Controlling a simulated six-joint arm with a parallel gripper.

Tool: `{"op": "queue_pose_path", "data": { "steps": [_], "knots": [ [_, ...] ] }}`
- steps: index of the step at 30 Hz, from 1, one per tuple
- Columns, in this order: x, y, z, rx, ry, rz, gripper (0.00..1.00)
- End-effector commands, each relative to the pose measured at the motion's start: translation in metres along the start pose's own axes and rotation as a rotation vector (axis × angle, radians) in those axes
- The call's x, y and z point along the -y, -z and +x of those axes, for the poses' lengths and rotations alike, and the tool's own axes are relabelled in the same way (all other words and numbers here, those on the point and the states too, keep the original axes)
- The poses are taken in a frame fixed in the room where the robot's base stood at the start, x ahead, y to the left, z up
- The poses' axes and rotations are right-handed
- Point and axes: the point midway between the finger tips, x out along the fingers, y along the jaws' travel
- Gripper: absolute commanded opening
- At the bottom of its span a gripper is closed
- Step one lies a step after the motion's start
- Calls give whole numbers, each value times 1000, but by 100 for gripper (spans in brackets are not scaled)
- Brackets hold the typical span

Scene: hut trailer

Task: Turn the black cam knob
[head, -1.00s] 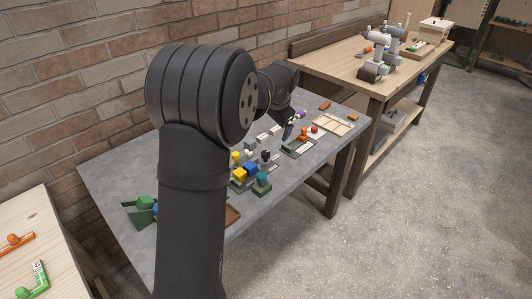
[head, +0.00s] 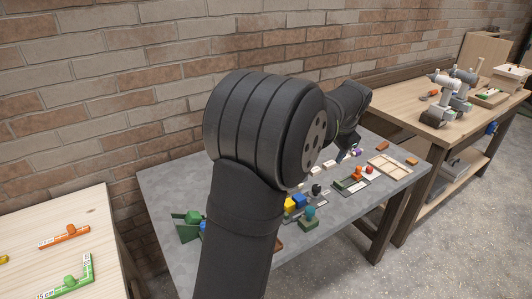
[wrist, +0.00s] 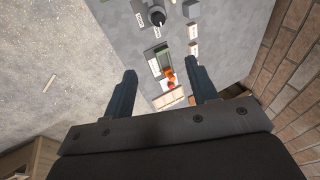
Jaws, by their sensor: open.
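A small black knob (head: 316,189), which looks like the cam knob, stands on the grey table (head: 164,185) near its middle. It also shows at the top of the wrist view as a black round knob (wrist: 157,17) on a light grey base. My gripper (head: 347,155) is above the table's far part, beyond the knob and apart from it. In the wrist view my gripper (wrist: 160,70) has its two dark fingers spread with nothing held between them. My arm hides part of the table in the head view.
Orange (head: 359,171) and red (head: 369,169) pieces and a wooden compartment tray (head: 378,160) lie toward the right end. Blue blocks (head: 299,200), a teal-topped fixture (head: 310,214) and a green holder (head: 186,229) stand nearer. A brick wall (head: 90,70) runs behind the table.

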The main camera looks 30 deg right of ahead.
Motion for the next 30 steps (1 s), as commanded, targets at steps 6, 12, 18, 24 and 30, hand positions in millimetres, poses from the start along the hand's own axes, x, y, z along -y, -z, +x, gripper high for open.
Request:
{"op": "queue_pose_path", "data": {
  "steps": [6, 12, 18, 24, 30],
  "knots": [
    [-1, 2, 10, 11, 3, -159, 53],
    [-2, 6, 32, 32, 18, -527, 53],
    [-3, 10, 53, 46, 42, -905, 53],
    [-5, 12, 68, 50, 62, -1175, 53],
    [-5, 12, 76, 51, 71, -1272, 53]
  ]
}}
